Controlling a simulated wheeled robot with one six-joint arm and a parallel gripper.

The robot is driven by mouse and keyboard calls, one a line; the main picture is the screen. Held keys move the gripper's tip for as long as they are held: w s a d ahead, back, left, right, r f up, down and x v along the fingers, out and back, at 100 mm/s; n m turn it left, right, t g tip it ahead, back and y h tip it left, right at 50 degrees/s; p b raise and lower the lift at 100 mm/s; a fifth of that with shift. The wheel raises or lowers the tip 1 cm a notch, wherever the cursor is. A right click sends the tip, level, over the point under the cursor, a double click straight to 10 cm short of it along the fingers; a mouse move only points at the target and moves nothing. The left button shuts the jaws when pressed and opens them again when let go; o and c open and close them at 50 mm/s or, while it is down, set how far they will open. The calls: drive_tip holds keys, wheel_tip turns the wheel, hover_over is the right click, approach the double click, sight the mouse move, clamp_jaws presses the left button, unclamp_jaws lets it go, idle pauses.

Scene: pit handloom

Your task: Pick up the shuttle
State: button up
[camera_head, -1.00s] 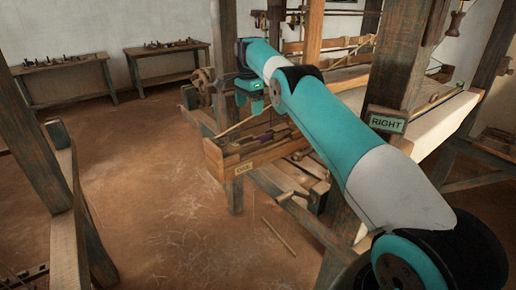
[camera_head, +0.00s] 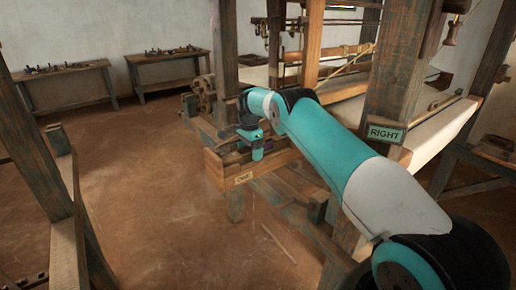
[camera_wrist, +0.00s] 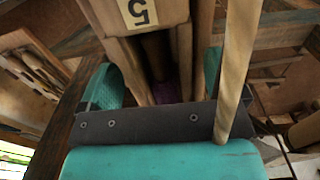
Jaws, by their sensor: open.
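A wooden box (camera_head: 215,167) with a paper label sits on the loom frame in the head view. My gripper (camera_head: 257,155) is low over it, its fingers near the box's top edge. In the wrist view the fingers of my gripper (camera_wrist: 157,80) are open, one on either side of the box's narrow dark slot. Deep in the slot shows a small purple patch (camera_wrist: 163,92), which may be the thread on the shuttle. The rest of the shuttle is hidden by shadow, the box walls and my gripper. I cannot tell whether the fingers touch anything.
A pale wooden stick (camera_wrist: 238,65) crosses the wrist view close to the right finger. A thick loom post with a RIGHT sign (camera_head: 385,134) stands right of the box, beside my arm. Two side tables (camera_head: 165,54) stand at the back wall.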

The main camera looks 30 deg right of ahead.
drive_tip(key=c, duration=1.2)
drive_tip(key=shift+o, duration=0.2)
wheel_tip(320, 180, up, 20)
drive_tip(key=p, duration=0.3)
drive_tip(key=shift+p, duration=0.4)
